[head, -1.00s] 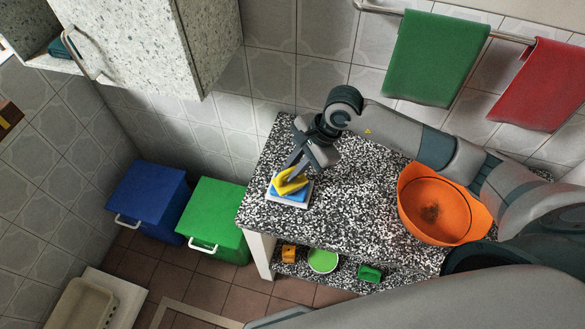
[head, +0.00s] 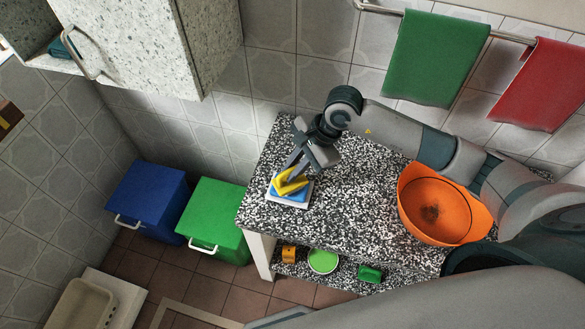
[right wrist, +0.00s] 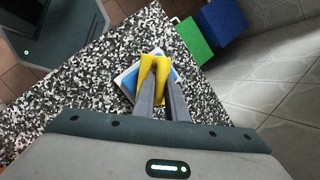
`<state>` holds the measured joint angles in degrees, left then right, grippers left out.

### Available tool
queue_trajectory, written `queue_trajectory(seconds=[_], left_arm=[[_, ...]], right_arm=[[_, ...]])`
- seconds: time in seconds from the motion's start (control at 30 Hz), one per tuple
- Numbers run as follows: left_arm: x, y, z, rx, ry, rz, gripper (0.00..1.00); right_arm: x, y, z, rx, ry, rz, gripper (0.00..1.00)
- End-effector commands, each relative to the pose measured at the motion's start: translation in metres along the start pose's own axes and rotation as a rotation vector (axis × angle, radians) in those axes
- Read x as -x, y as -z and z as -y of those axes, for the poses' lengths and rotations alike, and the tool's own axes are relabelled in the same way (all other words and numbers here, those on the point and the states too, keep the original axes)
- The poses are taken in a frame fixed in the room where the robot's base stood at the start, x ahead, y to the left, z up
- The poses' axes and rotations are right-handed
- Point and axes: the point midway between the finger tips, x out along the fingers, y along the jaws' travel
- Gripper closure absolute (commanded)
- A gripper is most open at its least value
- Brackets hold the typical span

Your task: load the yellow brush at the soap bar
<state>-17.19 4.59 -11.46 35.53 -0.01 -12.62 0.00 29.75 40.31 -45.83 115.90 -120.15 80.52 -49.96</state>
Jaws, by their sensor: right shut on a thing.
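My right gripper (head: 299,168) is shut on the yellow brush (head: 290,184) over the left end of the speckled counter. The brush also shows between the fingers in the right wrist view (right wrist: 153,69). It is right at the blue soap bar (head: 289,195), which sits on a white dish (head: 291,203). The brush covers part of the soap bar, and whether the two touch is hard to tell. In the right wrist view, the soap bar's blue (right wrist: 131,83) shows beside the brush. My left gripper is not in view.
An orange bowl (head: 441,207) with a dark stain inside stands on the counter (head: 340,205) to the right. A blue bin (head: 147,200) and a green bin (head: 213,220) stand on the floor at left. Green (head: 433,58) and red towels (head: 540,85) hang behind.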

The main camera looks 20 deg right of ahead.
Motion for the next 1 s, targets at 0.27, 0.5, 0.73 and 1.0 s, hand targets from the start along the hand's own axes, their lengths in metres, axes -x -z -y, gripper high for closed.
queue_trajectory(seconds=[0.27,0.5,0.73,1.0], left_arm=[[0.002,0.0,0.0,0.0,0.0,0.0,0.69],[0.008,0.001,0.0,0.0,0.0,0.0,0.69],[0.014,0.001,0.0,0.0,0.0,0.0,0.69],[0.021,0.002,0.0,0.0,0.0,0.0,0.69]], right_arm=[[0.001,-0.001,-0.002,-0.001,-0.009,-0.001,1.0],[0.017,-0.007,0.003,0.001,-0.004,-0.002,1.0],[0.031,-0.013,0.006,0.0,-0.002,-0.001,1.0],[0.048,-0.02,0.01,0.001,0.0,-0.001,1.0]])
